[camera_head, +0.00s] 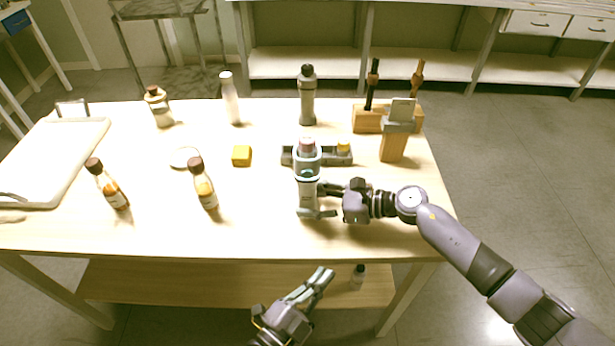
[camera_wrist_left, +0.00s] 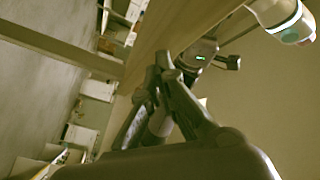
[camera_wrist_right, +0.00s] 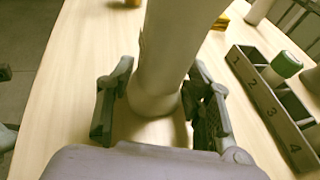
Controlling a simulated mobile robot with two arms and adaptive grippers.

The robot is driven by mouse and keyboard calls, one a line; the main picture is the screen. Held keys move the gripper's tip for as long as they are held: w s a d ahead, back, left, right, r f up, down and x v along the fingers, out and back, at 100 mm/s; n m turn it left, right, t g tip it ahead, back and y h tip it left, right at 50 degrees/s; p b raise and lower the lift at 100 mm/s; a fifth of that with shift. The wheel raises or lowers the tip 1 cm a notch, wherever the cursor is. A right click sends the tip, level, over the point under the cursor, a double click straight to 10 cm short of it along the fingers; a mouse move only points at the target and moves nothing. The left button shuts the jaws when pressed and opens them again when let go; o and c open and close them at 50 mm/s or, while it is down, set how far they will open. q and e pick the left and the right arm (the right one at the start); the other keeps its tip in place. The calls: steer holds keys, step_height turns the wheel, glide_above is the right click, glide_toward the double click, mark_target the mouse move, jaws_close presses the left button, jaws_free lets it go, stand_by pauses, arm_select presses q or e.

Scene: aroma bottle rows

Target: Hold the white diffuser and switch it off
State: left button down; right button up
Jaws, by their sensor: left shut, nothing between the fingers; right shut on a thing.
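The white diffuser (camera_head: 307,194) stands upright near the table's front edge in the head view, with a teal band and a small green glow on it. My right gripper (camera_head: 325,201) comes from the right and is shut on its lower part. In the right wrist view the diffuser's pale body (camera_wrist_right: 167,50) stands between the fingers (camera_wrist_right: 155,107). My left gripper (camera_head: 322,280) is shut and empty, in front of the table and apart from the diffuser. Its closed fingers (camera_wrist_left: 164,66) show in the left wrist view, where a green light shows beyond them.
A yellow block (camera_head: 241,156) and amber bottles (camera_head: 203,188) are to the left. A wooden stand (camera_head: 393,148) is to the right. The front table edge lies beyond my left gripper.

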mark_target(307, 174)
arm_select(q)
steer(key=a+r+n+t+h, duration=0.35)
steer(key=r+n, duration=0.35)
steer(key=r, duration=1.1)
steer(key=w, duration=0.9)
steer(key=shift+w+a+n+y, duration=0.15)
steer(key=shift+w+n+y, duration=0.15)
steer(key=shift+y, duration=0.15)
